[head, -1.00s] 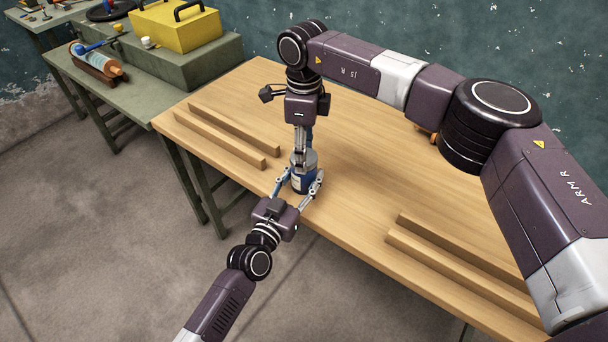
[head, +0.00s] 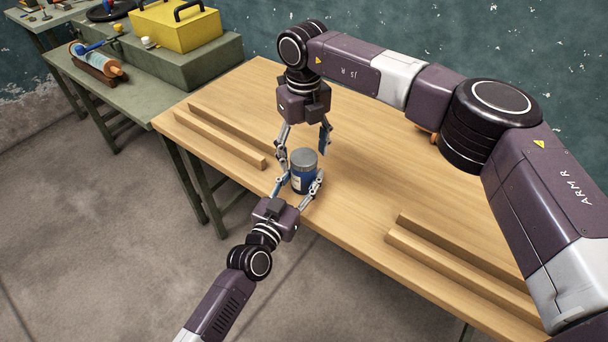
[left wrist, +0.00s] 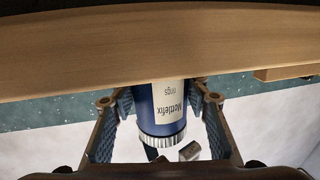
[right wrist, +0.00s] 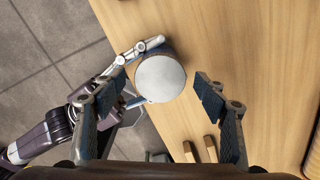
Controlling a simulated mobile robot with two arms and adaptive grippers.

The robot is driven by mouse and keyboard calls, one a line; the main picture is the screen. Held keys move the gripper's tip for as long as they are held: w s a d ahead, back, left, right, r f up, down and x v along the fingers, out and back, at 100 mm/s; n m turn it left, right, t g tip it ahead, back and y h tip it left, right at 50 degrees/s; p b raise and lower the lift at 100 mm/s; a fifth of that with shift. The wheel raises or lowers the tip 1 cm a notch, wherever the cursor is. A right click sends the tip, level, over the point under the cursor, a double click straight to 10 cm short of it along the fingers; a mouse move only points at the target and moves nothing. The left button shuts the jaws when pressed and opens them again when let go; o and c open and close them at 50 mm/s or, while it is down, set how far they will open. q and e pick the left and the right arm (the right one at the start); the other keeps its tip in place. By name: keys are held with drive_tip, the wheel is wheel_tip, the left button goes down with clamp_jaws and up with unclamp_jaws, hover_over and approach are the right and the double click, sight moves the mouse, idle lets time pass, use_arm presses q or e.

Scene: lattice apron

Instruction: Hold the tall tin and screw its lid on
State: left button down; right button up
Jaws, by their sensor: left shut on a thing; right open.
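The tall tin (head: 301,182) is blue with a white label and stands upright near the bench's front edge. Its grey lid (head: 303,158) sits on top and looks level; how tight it is I cannot tell. In the left wrist view the tin (left wrist: 172,104) appears upside down, its ribbed lid (left wrist: 162,138) at the bottom. My left gripper (head: 298,189) is shut on the tin's body from the front. My right gripper (head: 303,152) is open above the tin, fingers spread to either side of the lid. The right wrist view shows the round lid (right wrist: 160,79) from above, clear of both fingers.
The wooden bench (head: 350,195) has a pair of wooden strips at left (head: 220,137) and another at right (head: 460,265). A green side table holds a yellow toolbox (head: 178,27) and a cartridge (head: 95,58). The bench around the tin is mostly clear.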

wheel_tip(320, 180, up, 12)
idle(0.6)
use_arm(q)
drive_tip(key=c, duration=1)
unclamp_jaws()
drive_tip(key=v, duration=1.2)
